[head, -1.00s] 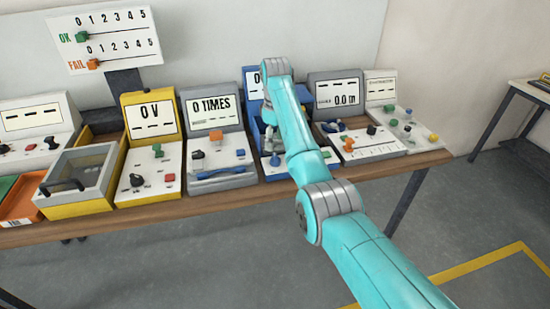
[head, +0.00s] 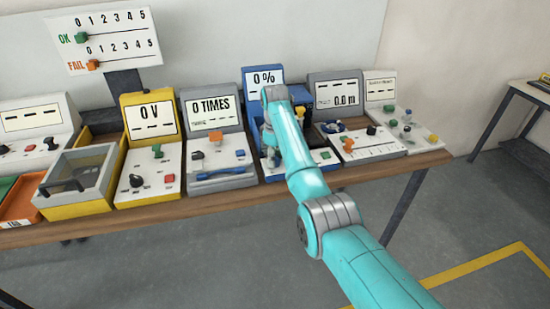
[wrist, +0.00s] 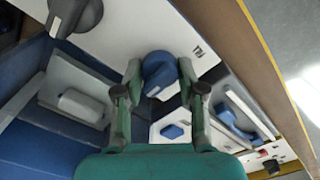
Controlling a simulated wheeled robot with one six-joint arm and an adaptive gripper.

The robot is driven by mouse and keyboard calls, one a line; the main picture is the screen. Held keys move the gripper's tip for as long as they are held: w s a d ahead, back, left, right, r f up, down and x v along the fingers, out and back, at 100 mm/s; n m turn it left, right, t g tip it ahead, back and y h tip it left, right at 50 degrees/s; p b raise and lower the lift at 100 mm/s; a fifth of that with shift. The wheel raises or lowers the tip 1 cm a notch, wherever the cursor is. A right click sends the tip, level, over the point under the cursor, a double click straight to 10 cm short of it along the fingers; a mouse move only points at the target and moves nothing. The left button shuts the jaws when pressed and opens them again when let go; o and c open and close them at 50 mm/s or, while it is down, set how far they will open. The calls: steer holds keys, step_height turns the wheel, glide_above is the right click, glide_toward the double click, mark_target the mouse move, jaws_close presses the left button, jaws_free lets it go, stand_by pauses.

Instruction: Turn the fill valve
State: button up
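In the wrist view, a blue knob (wrist: 158,72), which looks like the fill valve, sits on a white panel face. My gripper (wrist: 160,80) is open, with one finger on either side of the knob. Small gaps seem to show between fingers and knob, though contact is hard to judge. In the head view, the blue station (head: 249,78) has a screen (head: 265,77) reading 0 %. My arm covers much of its panel, and the knob cannot be made out there.
A large grey knob (wrist: 75,14) is at the wrist view's upper left. In the head view, the grey 0 TIMES station (head: 212,108) stands left of the blue one and the grey 0.0 m station (head: 336,92) right. The wooden table edge (head: 210,206) runs in front.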

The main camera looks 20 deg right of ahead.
steer(key=c, duration=0.4)
steer(key=m, duration=0.4)
steer(key=shift+m, duration=1.9)
steer(key=o, duration=1.1)
